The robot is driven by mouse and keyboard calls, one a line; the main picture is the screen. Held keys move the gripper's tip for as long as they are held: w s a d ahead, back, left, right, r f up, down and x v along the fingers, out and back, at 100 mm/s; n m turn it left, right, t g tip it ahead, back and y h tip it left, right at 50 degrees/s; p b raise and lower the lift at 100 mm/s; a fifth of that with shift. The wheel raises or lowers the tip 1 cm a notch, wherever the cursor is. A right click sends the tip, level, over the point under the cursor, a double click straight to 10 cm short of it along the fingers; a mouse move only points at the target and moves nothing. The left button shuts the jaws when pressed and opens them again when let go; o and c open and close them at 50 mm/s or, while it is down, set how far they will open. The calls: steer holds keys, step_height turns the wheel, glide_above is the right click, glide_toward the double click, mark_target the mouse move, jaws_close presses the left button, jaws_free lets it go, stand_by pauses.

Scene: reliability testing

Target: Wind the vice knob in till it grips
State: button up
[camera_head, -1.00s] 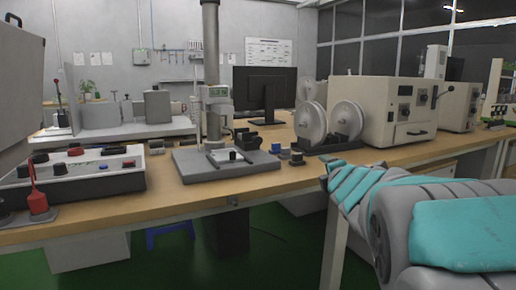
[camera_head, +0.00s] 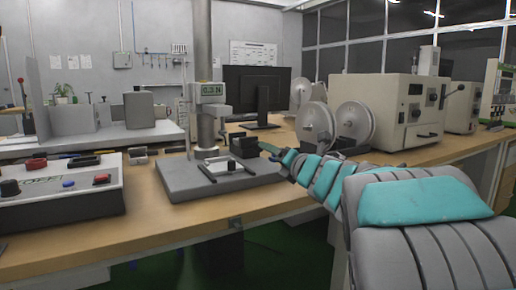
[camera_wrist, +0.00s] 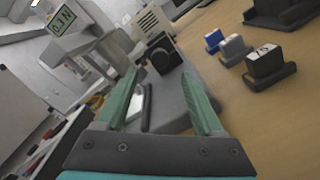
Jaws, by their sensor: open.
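I cannot tell for sure which part is the vice knob. My gripper (camera_wrist: 161,75) is open and empty, its green fingers pointing toward the black block, apart from it.
A blue block (camera_wrist: 213,40), a grey block (camera_wrist: 235,49) and a black block (camera_wrist: 268,64) stand on the wooden bench to the right. A control box with knobs (camera_head: 62,190) is at the left. Two-wheel rig (camera_head: 335,128) and beige machine (camera_head: 400,110) stand right.

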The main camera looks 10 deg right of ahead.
mark_target(256, 146)
steer(key=shift+x, duration=3.65)
jaws_close()
